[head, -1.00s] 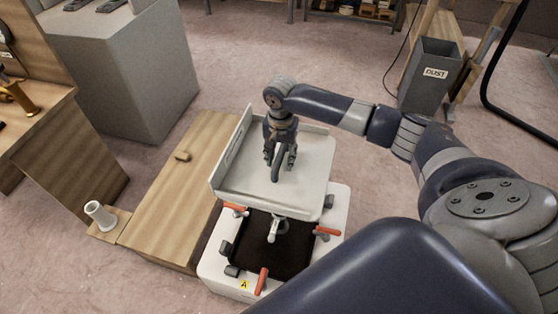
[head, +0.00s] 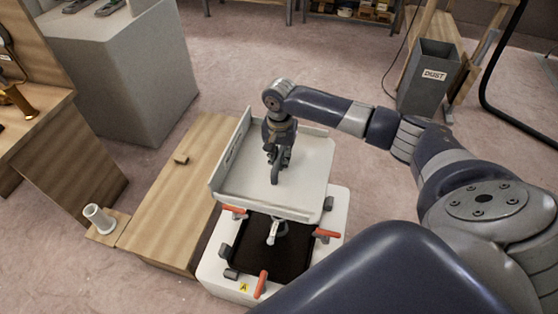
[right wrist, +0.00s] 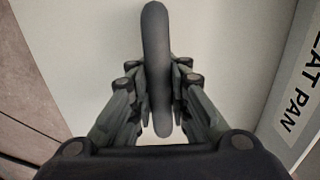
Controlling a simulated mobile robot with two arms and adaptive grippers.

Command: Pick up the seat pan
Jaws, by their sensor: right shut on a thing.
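The seat pan (head: 310,168) is a pale grey panel with a raised edge on its left and back and a dark upright grip handle (head: 275,177) on its face. My right gripper (head: 278,158) is shut on that handle from above. In the right wrist view the handle (right wrist: 156,30) stands between the closed fingers (right wrist: 160,88), and the label "SEAT PAN" (right wrist: 300,90) shows on the right. The pan is over the far part of a white base marked A (head: 220,262); I cannot tell whether they touch. My left gripper is out of view.
The base has a black top (head: 262,258), orange-handled clamps (head: 262,283) and dark blocks around it. A grey dust bin (head: 428,80) stands at the back right.

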